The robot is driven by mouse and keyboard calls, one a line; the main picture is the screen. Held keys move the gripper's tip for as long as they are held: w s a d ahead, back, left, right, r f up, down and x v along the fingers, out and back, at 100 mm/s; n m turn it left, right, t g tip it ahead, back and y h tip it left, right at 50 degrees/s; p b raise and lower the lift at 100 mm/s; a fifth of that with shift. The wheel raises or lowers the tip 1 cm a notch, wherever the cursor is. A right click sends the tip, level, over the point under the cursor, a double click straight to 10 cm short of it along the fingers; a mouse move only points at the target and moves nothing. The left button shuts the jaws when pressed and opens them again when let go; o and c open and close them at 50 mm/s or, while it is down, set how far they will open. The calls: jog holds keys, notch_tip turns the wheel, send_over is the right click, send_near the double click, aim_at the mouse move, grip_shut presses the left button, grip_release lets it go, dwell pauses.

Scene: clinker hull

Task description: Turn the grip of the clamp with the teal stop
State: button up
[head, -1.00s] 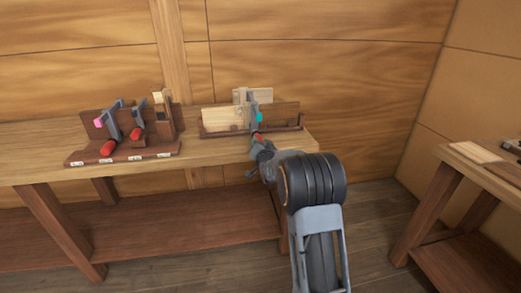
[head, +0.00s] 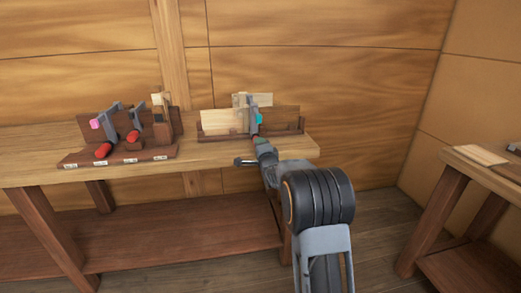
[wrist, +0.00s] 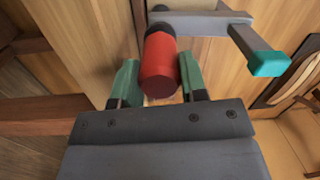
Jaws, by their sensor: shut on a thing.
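The clamp with the teal stop (head: 259,118) stands upright in the holder at the right end of the bench. In the wrist view, its grey bar (wrist: 196,24) runs across the top, with the teal stop (wrist: 268,64) at the right. Its red grip (wrist: 160,68) lies between the two green fingers of my gripper (wrist: 158,80), which is shut on it. In the head view, my gripper (head: 261,144) is at the foot of this clamp and mostly hides the grip.
A labelled rack (head: 118,159) at the left of the bench holds other red-gripped clamps, one with a pink stop (head: 95,124). Thin boards (head: 220,121) stand in the holder beside the teal-stop clamp. Another table (head: 480,158) stands at the right.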

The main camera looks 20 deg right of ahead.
jog(key=m, duration=0.5)
jog(key=shift+f+m+b, duration=0.4)
jog(key=m+b, duration=0.1)
jog(key=m, duration=0.4)
jog(key=shift+m+t, duration=0.3)
jog(key=shift+m, duration=0.2)
jog(key=o, duration=0.9)
jog(key=shift+s+r, duration=0.1)
jog(key=shift+r, duration=0.05)
jog(key=shift+a, duration=0.1)
